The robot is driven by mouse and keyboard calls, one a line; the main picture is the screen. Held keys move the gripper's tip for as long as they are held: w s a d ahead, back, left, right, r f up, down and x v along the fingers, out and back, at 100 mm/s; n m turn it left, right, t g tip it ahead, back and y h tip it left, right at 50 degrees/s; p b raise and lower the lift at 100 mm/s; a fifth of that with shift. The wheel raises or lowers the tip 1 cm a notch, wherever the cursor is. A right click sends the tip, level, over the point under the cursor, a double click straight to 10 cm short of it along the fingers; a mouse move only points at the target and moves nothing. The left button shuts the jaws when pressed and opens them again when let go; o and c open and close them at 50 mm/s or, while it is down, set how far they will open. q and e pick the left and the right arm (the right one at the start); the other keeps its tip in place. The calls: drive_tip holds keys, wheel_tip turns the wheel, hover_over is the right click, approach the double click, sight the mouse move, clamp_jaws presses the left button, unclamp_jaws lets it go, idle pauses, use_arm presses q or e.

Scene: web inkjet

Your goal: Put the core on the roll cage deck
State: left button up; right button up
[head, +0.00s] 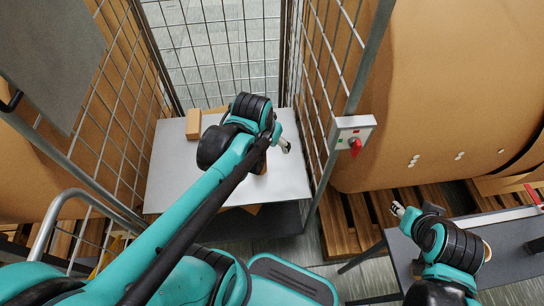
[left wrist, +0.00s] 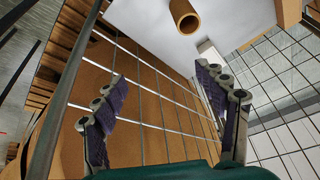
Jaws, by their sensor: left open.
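The brown cardboard core (left wrist: 185,17) is a hollow tube on the pale roll cage deck (left wrist: 140,22), its open end facing the left wrist camera. In the head view the core (head: 261,166) is mostly hidden behind my left arm, on the right half of the deck (head: 168,185). It appears to stand upright. My left gripper (head: 285,145) is above the deck near the core, open and empty. In the left wrist view the gripper's spread fingers (left wrist: 160,75) are apart from the core. My right gripper (head: 398,209) is away at the right, by a grey table; its jaw opening is unclear.
A brown box (head: 193,124) lies at the deck's back left. Wire mesh sides (head: 322,75) flank the deck. A grey switch box with a red knob (head: 354,134) is beside the right cage post. Large brown rolls (head: 450,80) stand on wooden pallets at the right.

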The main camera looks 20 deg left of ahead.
use_arm(q)
drive_tip(key=s+d+r+t, duration=0.2)
drive_tip(key=s+d, duration=0.1)
drive_tip(key=s, duration=0.3)
drive_tip(key=shift+d+t, duration=0.25)
drive_tip(key=shift+t, duration=0.05)
